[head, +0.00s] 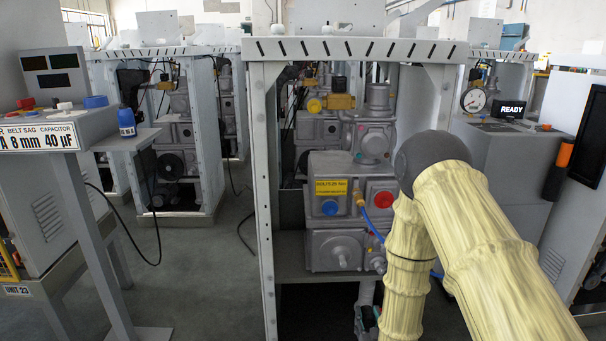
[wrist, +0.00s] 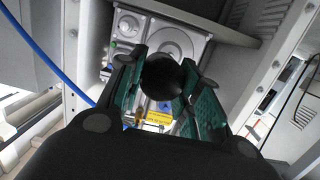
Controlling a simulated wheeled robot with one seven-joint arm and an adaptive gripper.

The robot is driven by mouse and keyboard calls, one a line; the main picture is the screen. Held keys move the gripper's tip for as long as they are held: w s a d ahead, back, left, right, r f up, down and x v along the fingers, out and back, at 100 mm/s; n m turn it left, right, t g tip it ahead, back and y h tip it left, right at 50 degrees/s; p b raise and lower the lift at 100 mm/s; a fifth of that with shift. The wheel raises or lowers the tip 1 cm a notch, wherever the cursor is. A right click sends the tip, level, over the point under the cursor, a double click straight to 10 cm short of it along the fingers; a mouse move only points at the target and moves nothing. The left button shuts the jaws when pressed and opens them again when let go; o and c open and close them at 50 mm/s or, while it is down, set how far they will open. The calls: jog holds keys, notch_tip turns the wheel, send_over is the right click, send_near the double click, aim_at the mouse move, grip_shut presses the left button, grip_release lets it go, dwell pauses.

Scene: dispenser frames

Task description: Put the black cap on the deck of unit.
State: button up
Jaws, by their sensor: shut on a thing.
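My gripper (wrist: 161,82) is shut on a round black thing, seemingly the black cap (wrist: 163,74), held between its green-padded fingers in the wrist view. In the head view only a small part of my gripper (head: 366,320) shows low beside my cream-sleeved arm, and the cap cannot be made out. The nearest unit is a grey dispenser frame (head: 262,190) with grey machinery (head: 335,250) on a shelf (head: 292,270). The gripper is low at the front of this frame, apart from the machinery. Which surface is the deck I cannot tell.
A blue knob (head: 329,207), a red knob (head: 383,199) and a blue hose (head: 370,226) are on the machinery. A console with a READY display (head: 511,109) stands right. Floor (head: 205,270) between is clear.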

jog(key=s+r+p, duration=0.3)
jog(key=r+p, duration=1.2)
jog(key=r, duration=0.2)
jog(key=s+r+p, duration=0.2)
jog(key=r+p, duration=1.4)
jog(key=r, duration=0.1)
jog(key=s+f, duration=0.6)
jog(key=f, duration=0.1)
jog(key=shift+s+f, duration=0.2)
jog(key=shift+s, duration=0.05)
jog(key=shift+a, duration=0.1)
